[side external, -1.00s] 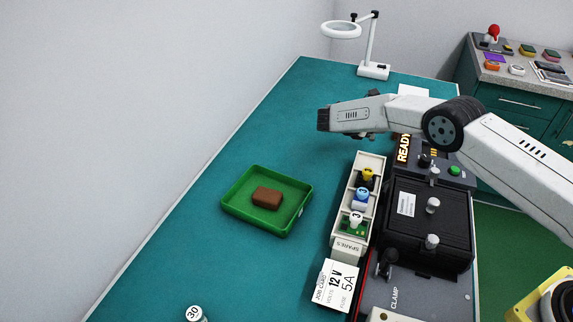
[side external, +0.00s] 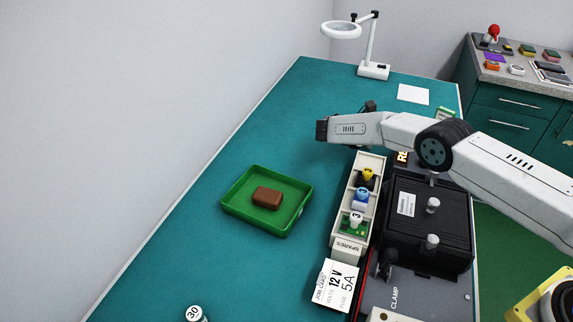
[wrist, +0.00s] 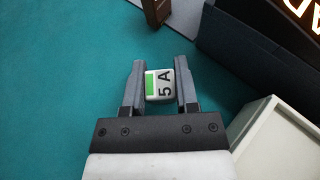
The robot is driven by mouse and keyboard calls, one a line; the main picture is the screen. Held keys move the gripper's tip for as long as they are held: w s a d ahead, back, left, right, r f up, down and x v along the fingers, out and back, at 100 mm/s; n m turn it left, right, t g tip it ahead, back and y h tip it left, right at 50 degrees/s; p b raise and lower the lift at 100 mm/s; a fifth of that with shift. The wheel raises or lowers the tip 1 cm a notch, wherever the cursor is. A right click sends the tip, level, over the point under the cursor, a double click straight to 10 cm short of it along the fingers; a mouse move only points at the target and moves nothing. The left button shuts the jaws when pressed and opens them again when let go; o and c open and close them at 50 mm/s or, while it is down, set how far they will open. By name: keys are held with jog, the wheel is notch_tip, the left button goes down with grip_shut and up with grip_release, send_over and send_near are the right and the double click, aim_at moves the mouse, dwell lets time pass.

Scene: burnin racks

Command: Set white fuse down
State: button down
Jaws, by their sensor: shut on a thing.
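My gripper (wrist: 160,92) is shut on a white fuse (wrist: 165,88) marked "5 A" with a green band, seen in the wrist view between the two fingers. Teal bench top (wrist: 60,90) shows beneath and around it; I cannot tell the height of the fuse above it. In the side view the fingers and fuse are hidden behind my arm, just beyond the far end of the spares rack (side external: 347,244). The rack also shows at the lower right of the wrist view (wrist: 270,130).
A green tray (side external: 238,217) holds a brown block (side external: 267,197). The rack holds yellow, blue and white-green pieces. A black device (side external: 427,250) stands right of it. A job card (side external: 336,287) reads 12 V, 5A. A magnifier lamp (side external: 373,70) stands behind. Bench left of the rack is mostly clear.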

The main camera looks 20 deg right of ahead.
jog(key=shift+f, duration=0.15)
jog(key=shift+c, duration=1.8)
grip_release()
jog(key=shift+a+r, duration=0.2)
jog(key=shift+r, duration=0.1)
jog(key=v, duration=1.1)
jog(key=shift+a, duration=0.3)
jog(key=shift+d+r, duration=0.1)
jog(key=shift+r, duration=0.05)
